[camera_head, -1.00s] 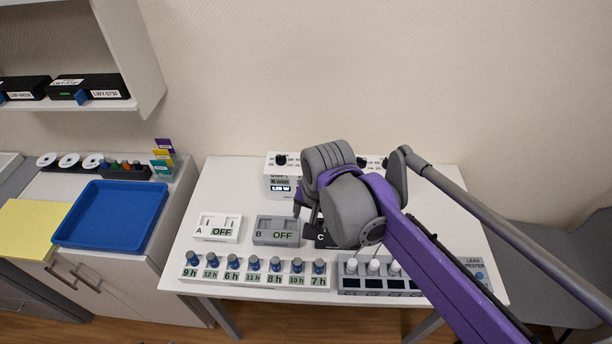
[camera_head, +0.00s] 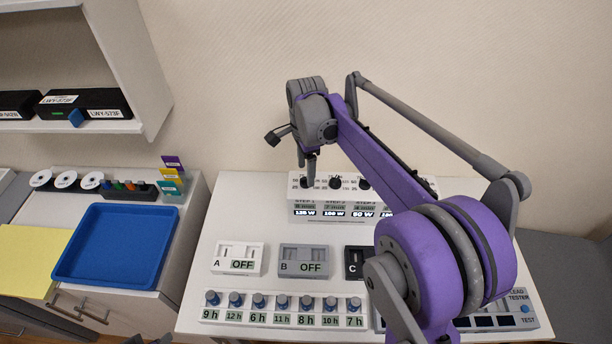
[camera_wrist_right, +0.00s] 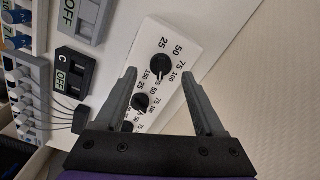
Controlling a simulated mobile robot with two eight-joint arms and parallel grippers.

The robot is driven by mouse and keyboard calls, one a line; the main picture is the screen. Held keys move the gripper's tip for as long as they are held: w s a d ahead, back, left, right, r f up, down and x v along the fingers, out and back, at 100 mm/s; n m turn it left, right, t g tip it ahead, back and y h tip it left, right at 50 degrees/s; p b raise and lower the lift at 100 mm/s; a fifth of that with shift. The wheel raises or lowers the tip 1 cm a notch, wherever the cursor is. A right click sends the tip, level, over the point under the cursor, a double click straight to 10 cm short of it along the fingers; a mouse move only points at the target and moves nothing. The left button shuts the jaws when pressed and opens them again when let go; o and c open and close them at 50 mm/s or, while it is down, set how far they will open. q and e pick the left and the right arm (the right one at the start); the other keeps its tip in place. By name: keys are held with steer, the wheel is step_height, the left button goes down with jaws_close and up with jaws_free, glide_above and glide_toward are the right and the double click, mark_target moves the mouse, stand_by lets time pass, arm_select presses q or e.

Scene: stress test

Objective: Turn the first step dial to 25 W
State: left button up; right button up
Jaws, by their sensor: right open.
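The white step-dial unit (camera_head: 330,210) stands at the back of the white table, with black dials on top and small displays in front. The STEP 1 display (camera_head: 305,212) appears to read 125 W. My right gripper (camera_head: 307,180) is over the unit's left end, partly hiding the first step dial. In the right wrist view my gripper (camera_wrist_right: 159,74) is open and empty. The first step dial (camera_wrist_right: 162,65) lies in line with the gap between its fingertips, with 25, 50, 75 and 100 printed around it. Contact cannot be told. The left gripper is not in view.
Other dials sit along the unit, the second (camera_head: 335,183) close to the gripper. In front are box A (camera_head: 225,254), box B (camera_head: 291,253), box C (camera_head: 352,256) and a row of blue-knobbed timers (camera_head: 282,318). A blue tray (camera_head: 75,272) is at left.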

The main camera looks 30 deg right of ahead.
steer(key=shift+f, duration=1.5)
steer(key=shift+w, duration=0.1)
steer(key=shift+c, duration=0.3)
jaws_close()
